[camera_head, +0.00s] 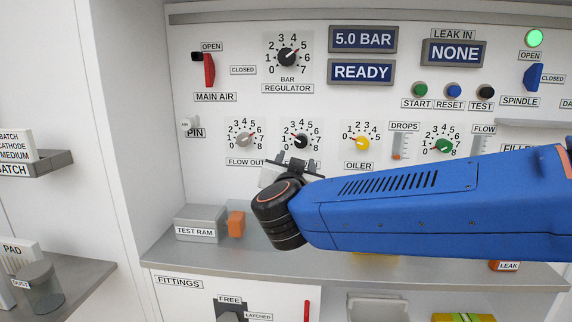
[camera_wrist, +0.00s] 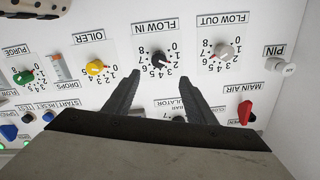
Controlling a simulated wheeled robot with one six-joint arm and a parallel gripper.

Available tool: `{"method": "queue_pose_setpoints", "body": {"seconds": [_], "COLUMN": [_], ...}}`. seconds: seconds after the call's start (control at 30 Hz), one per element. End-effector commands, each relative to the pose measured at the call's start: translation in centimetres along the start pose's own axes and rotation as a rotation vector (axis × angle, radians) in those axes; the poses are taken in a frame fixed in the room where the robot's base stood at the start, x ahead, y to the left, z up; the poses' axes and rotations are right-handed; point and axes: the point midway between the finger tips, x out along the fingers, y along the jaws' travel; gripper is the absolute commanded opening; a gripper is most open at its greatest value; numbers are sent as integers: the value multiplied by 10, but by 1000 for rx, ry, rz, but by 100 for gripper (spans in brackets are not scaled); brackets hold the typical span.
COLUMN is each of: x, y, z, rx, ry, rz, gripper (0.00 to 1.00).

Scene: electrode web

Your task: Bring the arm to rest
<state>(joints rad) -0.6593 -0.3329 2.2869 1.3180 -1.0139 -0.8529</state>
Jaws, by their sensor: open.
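My blue arm (camera_head: 430,208) reaches in from the right across the front of the panel. My gripper (camera_head: 296,163) points at the panel, just below the black flow knob, and its wrist partly covers the label there. In the wrist view, which is upside down, my gripper (camera_wrist: 159,82) has its two dark fingers spread wide with nothing between them. The black FLOW IN knob (camera_wrist: 158,58) shows beyond the gap, apart from both fingers as far as I can tell.
A white FLOW OUT knob (camera_head: 243,139) and a yellow OILER knob (camera_head: 362,141) flank the black knob. Below are a ledge with a grey TEST RAM block (camera_head: 200,223) and an orange piece (camera_head: 236,224). A side wall (camera_head: 130,110) stands left. Displays read 5.0 BAR, READY and NONE.

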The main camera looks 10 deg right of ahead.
Motion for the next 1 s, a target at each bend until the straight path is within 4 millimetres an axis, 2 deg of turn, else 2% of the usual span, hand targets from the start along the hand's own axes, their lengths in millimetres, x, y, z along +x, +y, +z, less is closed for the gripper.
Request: {"method": "queue_pose_setpoints", "body": {"seconds": [0.2, 0.33, 0.47, 0.57, 0.77, 0.87, 1.0], "x": [1, -8, -25, -41, -82, -104, -140], "y": [-7, -13, -11, -2, 38, 70, 126], "z": [-4, 1, 17, 36, 84, 111, 147], "rx": [20, 12, -21, -60, -161, -217, -294], "ry": [-28, -88, -180, -272, -496, -624, -814], "rz": [-152, -299, -419, -485, -539, -521, -443], "gripper": [50, 50, 50, 50, 50, 50, 50]}}
